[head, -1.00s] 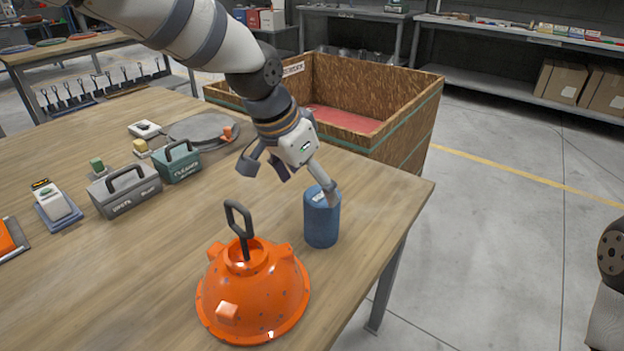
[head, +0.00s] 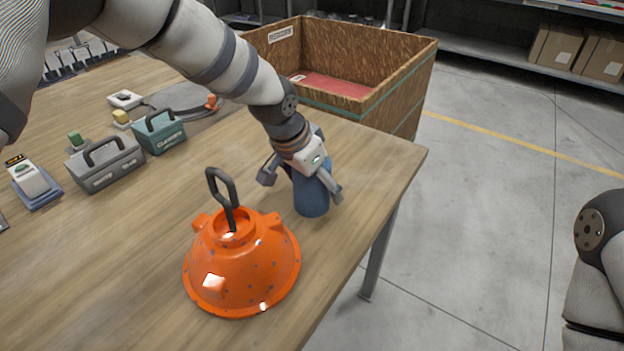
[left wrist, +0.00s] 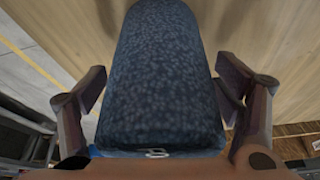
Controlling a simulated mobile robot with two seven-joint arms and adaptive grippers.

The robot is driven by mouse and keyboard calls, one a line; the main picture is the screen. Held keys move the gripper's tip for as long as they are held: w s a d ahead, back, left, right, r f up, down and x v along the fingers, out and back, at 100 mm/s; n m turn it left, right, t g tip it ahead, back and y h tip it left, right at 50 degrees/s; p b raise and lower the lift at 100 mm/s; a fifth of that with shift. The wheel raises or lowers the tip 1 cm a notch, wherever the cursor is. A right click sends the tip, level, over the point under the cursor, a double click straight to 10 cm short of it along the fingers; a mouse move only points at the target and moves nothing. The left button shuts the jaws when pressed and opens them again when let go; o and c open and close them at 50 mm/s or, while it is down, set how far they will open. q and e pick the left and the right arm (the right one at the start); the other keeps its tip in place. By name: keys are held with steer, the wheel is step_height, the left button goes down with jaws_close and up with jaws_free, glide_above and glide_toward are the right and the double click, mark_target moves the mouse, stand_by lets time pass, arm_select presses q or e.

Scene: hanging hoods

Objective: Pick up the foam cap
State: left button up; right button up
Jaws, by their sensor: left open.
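The foam cap looks to be the dark blue, speckled cylinder (head: 312,204), standing upright near the table's right edge. In the left wrist view the cap (left wrist: 165,70) fills the middle. My left gripper (head: 302,185) is open, with one finger on each side of the cap. Whether the fingers touch it I cannot tell. The gripper hides the upper part of the cap in the head view. My right gripper is out of view; only part of my right arm shows at the right edge.
An orange dome with a black loop handle (head: 240,265) stands just left of the cap on the wooden table (head: 130,260). A grey toolbox (head: 105,165) and a teal one (head: 160,132) lie farther left. A wooden crate (head: 405,85) stands beyond the table.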

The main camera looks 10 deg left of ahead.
arm_select(q)
steer(key=c, duration=0.6)
steer(key=shift+c, duration=0.4)
